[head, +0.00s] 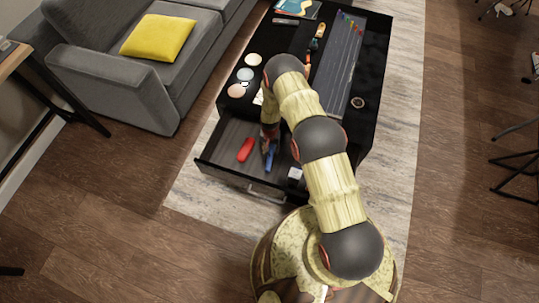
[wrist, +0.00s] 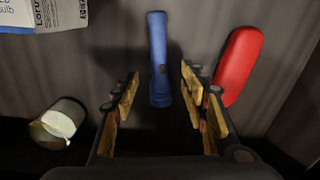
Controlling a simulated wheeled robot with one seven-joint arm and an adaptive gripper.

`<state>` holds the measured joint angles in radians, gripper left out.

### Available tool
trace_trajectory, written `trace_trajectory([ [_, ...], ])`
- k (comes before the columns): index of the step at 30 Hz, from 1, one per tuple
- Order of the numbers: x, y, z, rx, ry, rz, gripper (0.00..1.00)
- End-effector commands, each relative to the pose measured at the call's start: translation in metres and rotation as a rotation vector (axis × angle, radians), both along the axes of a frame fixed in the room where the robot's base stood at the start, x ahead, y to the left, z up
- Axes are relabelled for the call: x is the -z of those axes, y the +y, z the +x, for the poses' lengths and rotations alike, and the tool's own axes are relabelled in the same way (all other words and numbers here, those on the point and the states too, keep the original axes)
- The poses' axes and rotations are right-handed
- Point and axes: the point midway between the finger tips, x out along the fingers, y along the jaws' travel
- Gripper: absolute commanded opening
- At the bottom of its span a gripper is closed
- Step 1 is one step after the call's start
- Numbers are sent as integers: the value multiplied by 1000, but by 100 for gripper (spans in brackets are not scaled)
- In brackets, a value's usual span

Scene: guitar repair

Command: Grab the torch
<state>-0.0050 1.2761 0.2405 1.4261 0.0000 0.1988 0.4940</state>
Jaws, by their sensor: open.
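A blue torch (wrist: 158,60) lies on the floor of the open drawer. In the head view the torch (head: 271,157) shows just below my gripper (head: 268,139), partly covered by it. In the wrist view my gripper (wrist: 160,82) is open and empty, with one finger on each side of the torch's near, wider end. The fingers appear above the torch; whether they touch it I cannot tell.
A red object (wrist: 239,66) lies close beside the torch, near one finger. A printed box (wrist: 62,14) and a small pale cylinder (wrist: 58,124) also lie in the drawer (head: 222,164). The black table (head: 376,65) stands behind the drawer.

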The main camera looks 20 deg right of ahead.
Motion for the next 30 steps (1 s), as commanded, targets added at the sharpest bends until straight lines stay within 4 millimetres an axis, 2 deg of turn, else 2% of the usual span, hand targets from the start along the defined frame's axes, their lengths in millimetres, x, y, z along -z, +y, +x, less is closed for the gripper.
trace_trajectory([
  [3,15,0,0,0,0,0,44],
  [11,36,-1,0,0,0,0,44],
  [18,69,-2,0,0,1,0,44],
  [26,71,-1,1,0,0,0,44],
  [30,71,-1,0,0,0,0,37],
])
